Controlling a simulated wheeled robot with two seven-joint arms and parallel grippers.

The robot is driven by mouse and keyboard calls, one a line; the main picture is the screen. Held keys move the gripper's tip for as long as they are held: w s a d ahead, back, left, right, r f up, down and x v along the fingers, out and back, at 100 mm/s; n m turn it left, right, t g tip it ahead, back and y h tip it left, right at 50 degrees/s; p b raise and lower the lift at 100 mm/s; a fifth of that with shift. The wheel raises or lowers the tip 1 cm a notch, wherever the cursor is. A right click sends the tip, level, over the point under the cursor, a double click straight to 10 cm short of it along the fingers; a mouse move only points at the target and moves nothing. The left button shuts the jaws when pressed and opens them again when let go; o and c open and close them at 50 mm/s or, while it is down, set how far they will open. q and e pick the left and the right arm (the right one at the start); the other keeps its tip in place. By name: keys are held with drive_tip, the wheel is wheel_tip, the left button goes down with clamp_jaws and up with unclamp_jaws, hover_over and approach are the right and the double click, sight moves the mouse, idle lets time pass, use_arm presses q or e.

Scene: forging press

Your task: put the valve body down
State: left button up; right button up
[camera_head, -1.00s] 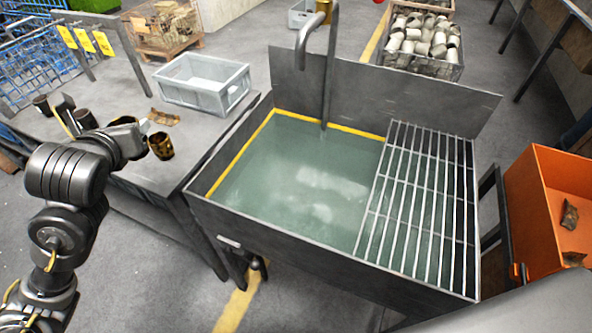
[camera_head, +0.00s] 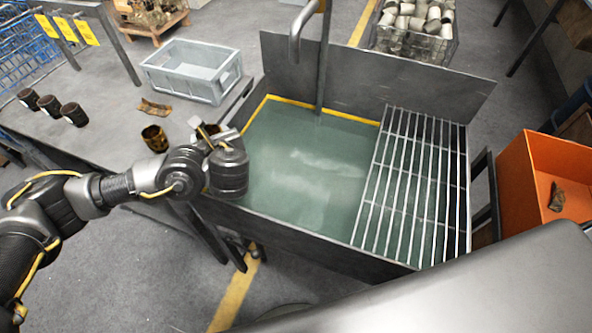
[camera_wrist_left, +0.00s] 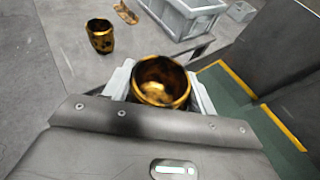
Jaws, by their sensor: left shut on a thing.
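My left gripper (camera_head: 209,131) is above the boundary between the grey table and the sink's left edge. It is shut on a brass-coloured, dark-stained valve body (camera_wrist_left: 160,82). In the left wrist view the valve body sits between the two pale fingers, its open round mouth facing the camera. In the head view only a small brownish part of it shows, the rest hidden by the gripper. A similar brass piece (camera_head: 154,138) stands on the table (camera_head: 110,85) to the left, apart from the gripper. My right gripper is out of view.
The water-filled sink (camera_head: 300,170) has a metal bar rack (camera_head: 410,185) on its right side and an upright faucet (camera_head: 322,65). A grey crate (camera_head: 190,88), a brown scrap (camera_head: 154,107) and three dark cups (camera_head: 49,105) are on the table. An orange bin (camera_head: 520,185) stands right.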

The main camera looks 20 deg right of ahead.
use_arm(q)
drive_tip(key=s+d+f+n+g+y+p, duration=0.25)
drive_tip(key=d+f+n+y, duration=0.2)
drive_tip(key=d, duration=0.25)
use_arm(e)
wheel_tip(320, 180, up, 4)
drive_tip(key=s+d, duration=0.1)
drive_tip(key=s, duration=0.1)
use_arm(q)
wheel_tip(320, 180, down, 12)
drive_tip(key=w+b, duration=0.1)
drive_tip(key=b, duration=0.8)
drive_tip(key=shift+m+t, duration=0.35)
drive_tip(key=shift+m, duration=0.1)
drive_tip(key=o, duration=0.9)
drive_tip(key=shift+a+h, duration=0.1)
drive_tip(key=shift+h, duration=0.15)
drive_tip(key=o, duration=0.4)
drive_tip(key=shift+r, duration=0.1)
drive_tip(key=shift+c, duration=0.2)
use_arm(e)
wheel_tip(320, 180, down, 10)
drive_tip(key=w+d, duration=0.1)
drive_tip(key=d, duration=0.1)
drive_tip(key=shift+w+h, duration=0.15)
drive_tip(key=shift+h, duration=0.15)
